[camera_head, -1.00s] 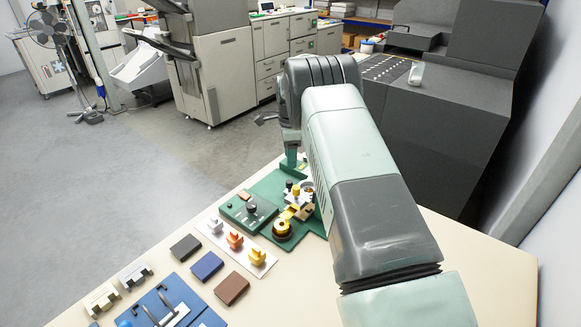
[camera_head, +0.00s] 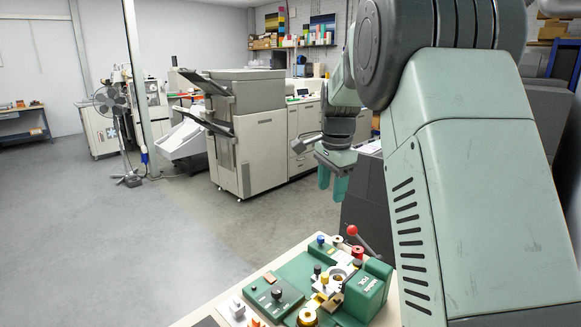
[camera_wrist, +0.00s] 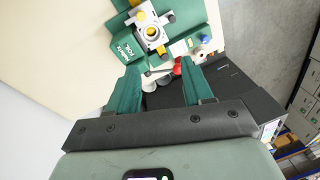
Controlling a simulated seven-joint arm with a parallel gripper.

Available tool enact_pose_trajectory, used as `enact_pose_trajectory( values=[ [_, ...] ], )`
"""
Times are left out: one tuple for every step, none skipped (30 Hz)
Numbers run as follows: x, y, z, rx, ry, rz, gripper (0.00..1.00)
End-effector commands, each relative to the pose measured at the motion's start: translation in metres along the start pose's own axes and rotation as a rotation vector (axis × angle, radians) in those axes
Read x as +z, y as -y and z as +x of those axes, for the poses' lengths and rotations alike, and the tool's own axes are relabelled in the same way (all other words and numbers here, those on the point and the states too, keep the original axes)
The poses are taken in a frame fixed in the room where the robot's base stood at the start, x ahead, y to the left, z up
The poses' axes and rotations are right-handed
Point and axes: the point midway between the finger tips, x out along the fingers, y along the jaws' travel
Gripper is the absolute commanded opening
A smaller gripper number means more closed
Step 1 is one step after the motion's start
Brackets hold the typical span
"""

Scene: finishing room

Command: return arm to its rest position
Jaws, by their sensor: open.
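My gripper (camera_head: 333,186) hangs in the air in the head view, fingers pointing down, above and beyond the far end of the workbench. It also shows in the wrist view (camera_wrist: 160,66), where its two green fingers are spread apart with nothing held between them. My arm fills the right side of the head view and hides what lies behind it. The green foil machine (camera_head: 362,291) stands on the bench below the gripper. In the wrist view the machine (camera_wrist: 122,48) lies ahead of the fingers, apart from them.
The cream bench (camera_head: 223,303) carries a green control panel (camera_head: 268,296) and a lever with a red knob (camera_head: 352,230). A large grey printer (camera_head: 247,135) stands beyond. A fan (camera_head: 112,105) stands at the left. Open floor (camera_head: 130,240) lies left of the bench.

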Motion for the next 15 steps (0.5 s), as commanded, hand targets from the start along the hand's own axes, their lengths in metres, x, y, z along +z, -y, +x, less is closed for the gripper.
enact_pose_trajectory(
  values=[
    [0.008, -0.015, -0.028, -0.024, -0.012, -0.062, 0.51],
    [0.013, -0.024, -0.041, -0.034, -0.018, -0.101, 0.51],
    [0.019, -0.036, -0.057, -0.048, -0.027, -0.154, 0.51],
    [0.024, -0.046, -0.069, -0.059, -0.035, -0.193, 0.51],
    [0.030, -0.057, -0.079, -0.067, -0.042, -0.232, 0.51],
    [0.037, -0.071, -0.092, -0.079, -0.053, -0.286, 0.51],
    [0.043, -0.082, -0.102, -0.089, -0.063, -0.325, 0.51],
    [0.049, -0.093, -0.110, -0.097, -0.072, -0.364, 0.51],
    [0.057, -0.108, -0.120, -0.108, -0.085, -0.418, 0.51],
    [0.063, -0.120, -0.127, -0.115, -0.095, -0.457, 0.51],
    [0.070, -0.132, -0.133, -0.122, -0.106, -0.497, 0.51],
    [0.078, -0.148, -0.139, -0.131, -0.121, -0.551, 0.51],
    [0.085, -0.160, -0.144, -0.138, -0.134, -0.591, 0.51],
    [0.091, -0.173, -0.147, -0.144, -0.147, -0.631, 0.51],
    [0.100, -0.189, -0.151, -0.150, -0.163, -0.685, 0.51]
  ],
)
